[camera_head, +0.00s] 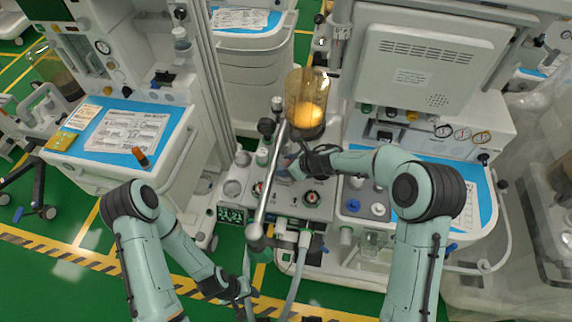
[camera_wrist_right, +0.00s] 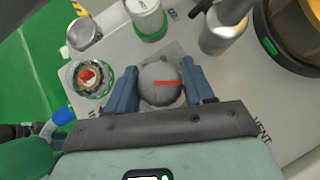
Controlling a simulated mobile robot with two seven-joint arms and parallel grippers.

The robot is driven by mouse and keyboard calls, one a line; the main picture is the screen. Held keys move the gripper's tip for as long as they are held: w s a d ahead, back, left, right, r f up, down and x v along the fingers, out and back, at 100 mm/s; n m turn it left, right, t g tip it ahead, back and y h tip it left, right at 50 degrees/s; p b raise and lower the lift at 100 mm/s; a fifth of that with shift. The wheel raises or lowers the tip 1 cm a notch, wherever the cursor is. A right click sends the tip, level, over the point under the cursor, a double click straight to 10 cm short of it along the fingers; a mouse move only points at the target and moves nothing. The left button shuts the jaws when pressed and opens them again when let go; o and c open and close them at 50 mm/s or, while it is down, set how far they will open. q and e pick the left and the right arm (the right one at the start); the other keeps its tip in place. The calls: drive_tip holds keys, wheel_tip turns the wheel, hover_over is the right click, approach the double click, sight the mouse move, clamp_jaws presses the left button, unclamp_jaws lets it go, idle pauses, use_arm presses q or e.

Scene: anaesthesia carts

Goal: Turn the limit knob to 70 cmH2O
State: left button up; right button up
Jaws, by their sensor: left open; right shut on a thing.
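A round grey knob (camera_wrist_right: 160,88) with a red pointer line sits on the anaesthesia machine's panel in the right wrist view. My right gripper (camera_wrist_right: 163,92) is shut on it, one blue finger on each side. The red line points roughly sideways in that view. The scale around the knob cannot be read, so I cannot tell its setting. In the head view my right gripper (camera_head: 291,168) is at the panel below the bellows and hides the knob. My left gripper (camera_head: 244,292) is low in the head view, open, away from the panel; its fingers are hard to make out.
A dial with a red centre (camera_wrist_right: 92,77) is beside the held knob. A metal post (camera_wrist_right: 222,30) and glass bellows (camera_head: 306,98) stand close by. A slanting metal pole (camera_head: 270,175) and hoses (camera_head: 296,270) are between my arms. A blue-topped cart (camera_head: 125,135) is at left.

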drive_tip(key=m+t+h+b, duration=0.1)
drive_tip(key=m+b, duration=0.1)
drive_tip(key=m+t+h+b, duration=0.1)
drive_tip(key=m+b, duration=0.1)
drive_tip(key=shift+a+f+m+h, duration=0.1)
drive_tip(key=shift+m+h, duration=0.2)
drive_tip(key=shift+m+t+h+b, duration=0.6)
drive_tip(key=shift+m+h+b, duration=0.25)
drive_tip(key=shift+m, duration=0.25)
use_arm(q)
drive_tip(key=s+f+b, duration=0.1)
drive_tip(key=s+f, duration=0.4)
drive_tip(key=f, duration=0.3)
drive_tip(key=shift+f+g, duration=0.2)
drive_tip(key=shift+g, duration=0.1)
use_arm(e)
drive_tip(key=shift+m+h, duration=0.85)
drive_tip(key=shift+m, duration=0.35)
use_arm(q)
drive_tip(key=shift+s, duration=0.15)
use_arm(e)
drive_tip(key=shift+t, duration=0.3)
drive_tip(key=shift+r, duration=0.2)
drive_tip(key=o, duration=1)
